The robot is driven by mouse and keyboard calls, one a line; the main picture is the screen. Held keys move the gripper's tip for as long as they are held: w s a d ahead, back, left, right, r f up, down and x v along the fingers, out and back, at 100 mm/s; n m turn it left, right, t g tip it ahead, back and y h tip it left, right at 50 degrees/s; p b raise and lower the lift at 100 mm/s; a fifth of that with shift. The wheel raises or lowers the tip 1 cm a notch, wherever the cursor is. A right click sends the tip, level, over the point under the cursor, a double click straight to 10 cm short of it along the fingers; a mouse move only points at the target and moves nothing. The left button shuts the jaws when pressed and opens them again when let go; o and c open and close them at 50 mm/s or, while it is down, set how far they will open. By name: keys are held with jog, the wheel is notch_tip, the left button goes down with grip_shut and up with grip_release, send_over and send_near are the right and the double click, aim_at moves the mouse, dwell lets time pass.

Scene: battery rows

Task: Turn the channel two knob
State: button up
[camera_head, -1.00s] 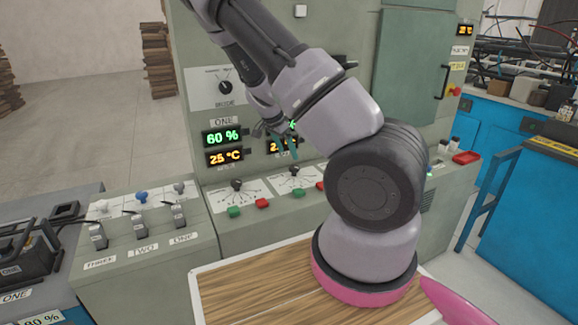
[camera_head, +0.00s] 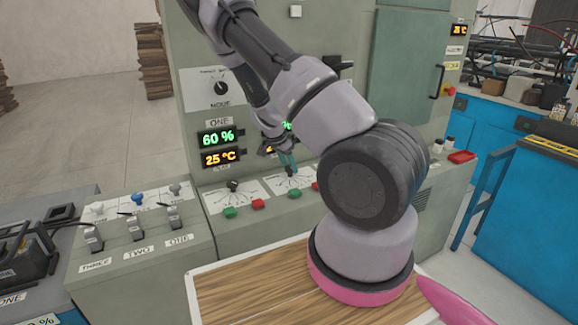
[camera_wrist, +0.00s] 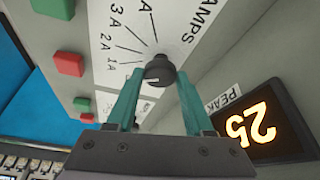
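My gripper (camera_head: 288,161) is at the second dial panel, right of the channel ONE panel, with its teal fingers pointing down at that dial's dark knob (camera_head: 292,172). In the wrist view my gripper (camera_wrist: 159,75) is open, with one finger on each side of the round black knob (camera_wrist: 159,70). The knob has a pale pointer line and sits on a white AMPS dial (camera_wrist: 133,45) with 1A, 2A and 3A marks. I cannot tell whether the fingers touch it. My arm hides much of the display above this dial.
Channel ONE's knob (camera_head: 233,186) is to the left, below displays reading 60 % and 25 °C. Green (camera_head: 230,212) and red (camera_head: 258,204) buttons line the sloped console. A lever box (camera_head: 140,245) stands at left. A wooden board (camera_head: 250,290) lies in front.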

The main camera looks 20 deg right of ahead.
grip_shut()
jog(key=n, duration=0.2)
jog(key=shift+s+d+n+t+y, duration=0.1)
jog(key=shift+n+t+y, duration=0.2)
jog(key=shift+n+t, duration=0.1)
jog(key=shift+n+t+y, duration=0.3)
jog(key=shift+n+t, duration=0.3)
jog(key=shift+n, duration=0.9)
jog(key=o, duration=1.2)
grip_release()
